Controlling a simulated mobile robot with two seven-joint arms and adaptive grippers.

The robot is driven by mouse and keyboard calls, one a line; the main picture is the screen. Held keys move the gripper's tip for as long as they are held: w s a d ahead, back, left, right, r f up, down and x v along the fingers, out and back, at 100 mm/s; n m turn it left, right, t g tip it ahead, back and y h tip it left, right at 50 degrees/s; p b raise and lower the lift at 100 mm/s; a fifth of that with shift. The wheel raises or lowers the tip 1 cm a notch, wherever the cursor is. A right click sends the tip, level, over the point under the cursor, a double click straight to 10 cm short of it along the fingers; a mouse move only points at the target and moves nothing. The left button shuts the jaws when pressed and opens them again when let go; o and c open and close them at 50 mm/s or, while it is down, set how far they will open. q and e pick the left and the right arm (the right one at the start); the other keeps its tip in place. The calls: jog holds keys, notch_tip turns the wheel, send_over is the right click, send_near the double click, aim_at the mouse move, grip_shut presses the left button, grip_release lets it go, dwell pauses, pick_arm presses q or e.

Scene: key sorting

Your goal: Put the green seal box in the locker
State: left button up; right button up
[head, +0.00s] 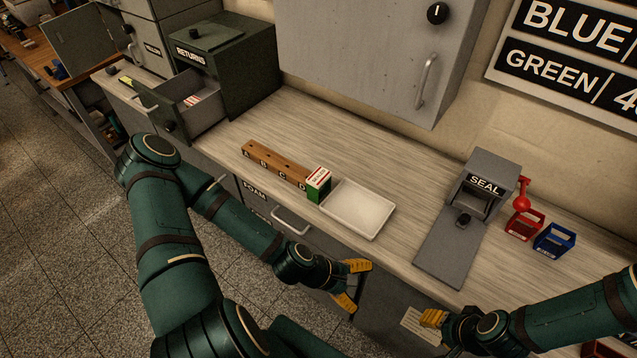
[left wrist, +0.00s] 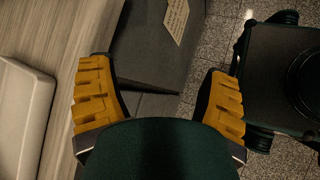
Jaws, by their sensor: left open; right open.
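A small box with green, white and red faces (head: 318,184) stands on the counter, between the wooden lettered block and the white tray. I take it to be the green seal box. A grey wall cabinet (head: 365,50) with a handle and a black knob hangs above the counter, shut. No visible label tells whether it is the locker. My left gripper (head: 352,284) is open and empty in front of the counter edge, below and right of the box. Its spread yellow fingers show in the left wrist view (left wrist: 160,95). My right gripper (head: 433,318) is further right, near a paper note.
A wooden block (head: 274,162) and a white tray (head: 358,208) are beside the box. A grey SEAL device (head: 485,182), a red bin (head: 524,225) and a blue bin (head: 554,240) stand at right. The RETURNS cabinet (head: 225,60) has its drawer open. The counter behind the tray is clear.

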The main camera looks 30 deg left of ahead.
pick_arm(q)
jog(key=w+a+r+n+t, duration=0.3)
jog(key=a+n, duration=0.1)
jog(key=n, duration=0.1)
jog(key=n+t+y+p, duration=0.3)
jog(key=n+t+y, duration=0.35)
jog(key=n, duration=0.65)
send_near(310, 186)
jog(key=shift+g+y, duration=0.35)
jog(key=shift+y, duration=0.2)
jog(key=x, duration=0.5)
jog(key=b+x, duration=0.1)
jog(key=x, duration=0.2)
jog(key=shift+d+r, duration=0.25)
jog(key=shift+d+r+x, duration=0.1)
jog(key=shift+d+x, duration=0.05)
jog(key=shift+x, duration=0.7)
jog(key=shift+d+r+x, duration=0.1)
jog(key=shift+d+x, duration=0.05)
jog(key=shift+x, duration=0.7)
jog(key=shift+d+r+x, duration=0.1)
jog(key=shift+d+x, duration=0.05)
jog(key=shift+x, duration=0.75)
jog(key=shift+r, duration=0.1)
grip_shut()
